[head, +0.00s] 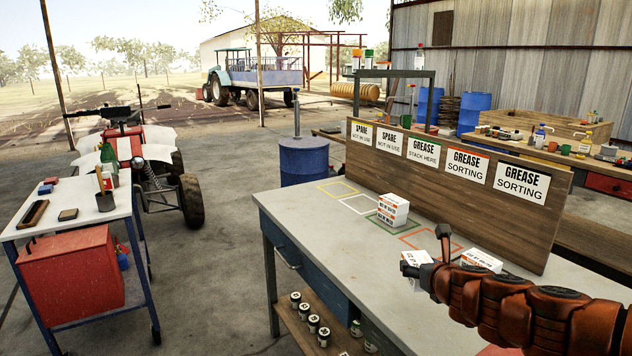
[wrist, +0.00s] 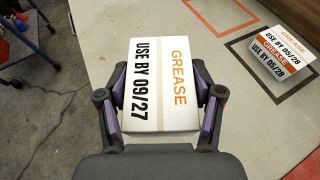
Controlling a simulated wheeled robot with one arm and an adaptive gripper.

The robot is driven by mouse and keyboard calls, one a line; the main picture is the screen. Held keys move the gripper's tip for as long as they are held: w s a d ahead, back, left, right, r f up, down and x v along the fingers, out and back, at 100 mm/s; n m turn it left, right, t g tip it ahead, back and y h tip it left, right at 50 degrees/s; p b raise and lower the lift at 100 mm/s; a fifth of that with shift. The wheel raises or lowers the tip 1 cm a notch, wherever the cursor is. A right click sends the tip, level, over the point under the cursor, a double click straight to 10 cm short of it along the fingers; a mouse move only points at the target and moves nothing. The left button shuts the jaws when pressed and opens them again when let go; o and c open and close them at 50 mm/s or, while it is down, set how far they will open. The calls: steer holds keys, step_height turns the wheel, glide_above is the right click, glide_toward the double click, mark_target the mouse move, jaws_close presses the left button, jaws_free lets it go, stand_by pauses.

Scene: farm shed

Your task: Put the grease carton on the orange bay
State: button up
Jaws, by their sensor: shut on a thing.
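My gripper (wrist: 161,104) is shut on a white grease carton (wrist: 163,65) marked USE BY 09/27 in the wrist view. In the head view this carton (head: 414,262) is partly hidden by my arm, near the bench's front edge. The orange bay (head: 411,233) is an orange outline on the bench, partly hidden by my gripper in the head view. In the wrist view its visible part (wrist: 200,16) looks empty and lies beyond the held carton. Whether the held carton touches the bench is unclear.
Another carton (wrist: 285,52), marked 05/28, lies in a dark-outlined bay right of the orange one. White cartons (head: 393,208), apparently stacked, stand on the green bay (head: 377,220). A wooden board with signs (head: 455,185) rises behind the bays. Yellow (head: 337,190) and white outlines look empty.

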steer(key=shift+w+a+r+m+h, duration=0.1)
steer(key=shift+w+a+m+h, duration=0.15)
steer(key=shift+a+h, duration=0.2)
steer(key=a+m+h, duration=0.1)
steer(key=w+a+m+h, duration=0.1)
steer(key=a+h, duration=0.1)
steer(key=a+m+h, duration=0.1)
steer(key=m, duration=0.1)
steer(key=shift+w+a+f, duration=0.3)
steer(key=shift+a+f, duration=0.05)
steer(key=shift+f, duration=0.05)
stand_by(0.4)
steer(key=shift+g, duration=0.3)
step_height(320, 180, up, 11)
steer(key=p, duration=1.1)
steer(key=shift+r, duration=0.1)
steer(key=shift+s, duration=0.1)
